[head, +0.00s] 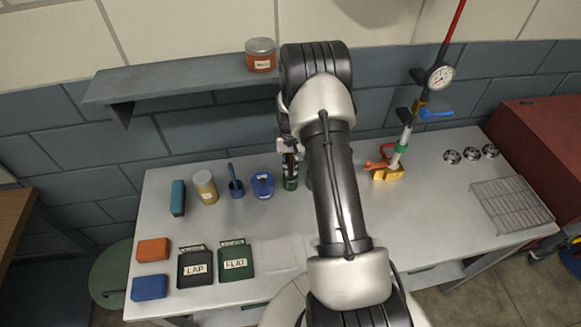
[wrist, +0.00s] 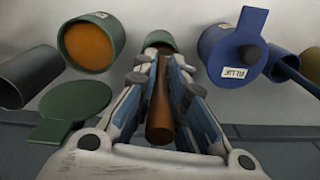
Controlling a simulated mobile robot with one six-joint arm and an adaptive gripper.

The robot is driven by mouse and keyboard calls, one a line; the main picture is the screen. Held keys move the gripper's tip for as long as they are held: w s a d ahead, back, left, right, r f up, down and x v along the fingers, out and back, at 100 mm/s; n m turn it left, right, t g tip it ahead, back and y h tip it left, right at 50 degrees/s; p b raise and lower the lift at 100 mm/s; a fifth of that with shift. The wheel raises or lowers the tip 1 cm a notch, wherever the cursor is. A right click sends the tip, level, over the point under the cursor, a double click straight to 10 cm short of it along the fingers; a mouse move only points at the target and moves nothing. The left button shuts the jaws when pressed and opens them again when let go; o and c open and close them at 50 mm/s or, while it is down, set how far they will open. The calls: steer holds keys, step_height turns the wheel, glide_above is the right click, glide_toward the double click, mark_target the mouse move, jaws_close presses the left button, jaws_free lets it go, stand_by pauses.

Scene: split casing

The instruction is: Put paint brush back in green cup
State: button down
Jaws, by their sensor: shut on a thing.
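My gripper (wrist: 163,75) is shut on the brush's brown handle (wrist: 160,112) in the wrist view. A green cup (wrist: 160,38) shows just beyond the fingertips, in line with the handle, mostly hidden by the fingers. In the head view, my gripper (head: 290,158) is directly above the green cup (head: 290,184) on the grey bench. The brush's bristle end is hidden, so I cannot tell whether it is inside the cup.
A blue labelled tin (wrist: 235,48) and a blue cup with a handle (head: 236,188) stand to the head view's left. An open green tin with orange contents (wrist: 90,42) stands close by. A shelf (head: 180,78) hangs above.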

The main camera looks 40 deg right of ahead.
steer(key=shift+f, duration=0.75)
steer(key=c, duration=1.6)
jaws_free()
steer(key=shift+c, duration=0.2)
steer(key=shift+r, duration=0.15)
